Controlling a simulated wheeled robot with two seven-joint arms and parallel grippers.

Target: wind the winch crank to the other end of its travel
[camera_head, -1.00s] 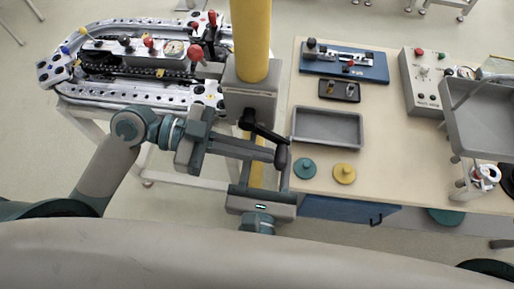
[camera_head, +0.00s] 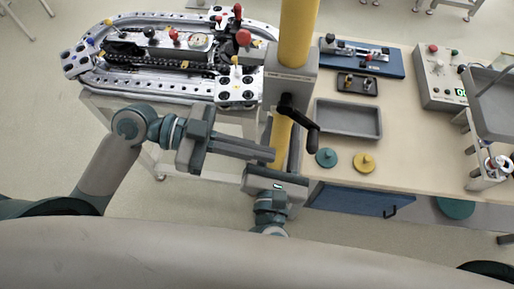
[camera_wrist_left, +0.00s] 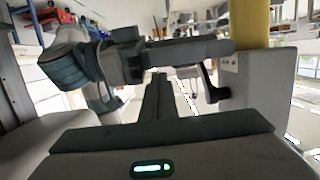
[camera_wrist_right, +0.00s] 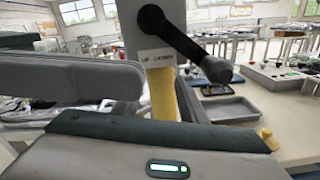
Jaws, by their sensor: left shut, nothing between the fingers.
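The black winch crank (camera_head: 298,119) sits on the grey winch box (camera_head: 291,68) on the yellow post (camera_head: 299,25). Its arm slants down to the right, with the knob (camera_head: 313,141) at its lower end. The crank (camera_wrist_right: 178,35) shows large in the right wrist view. My left gripper (camera_head: 274,154) reaches in from the left, shut and empty, its tips left of the knob and apart from it. My right gripper (camera_head: 282,150) points away below the box. In the right wrist view its fingers (camera_wrist_right: 160,105) stand apart, with the post's lower part showing between them.
The ring track (camera_head: 165,100) stands on a table left of the post. Floor is free in front of the track.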

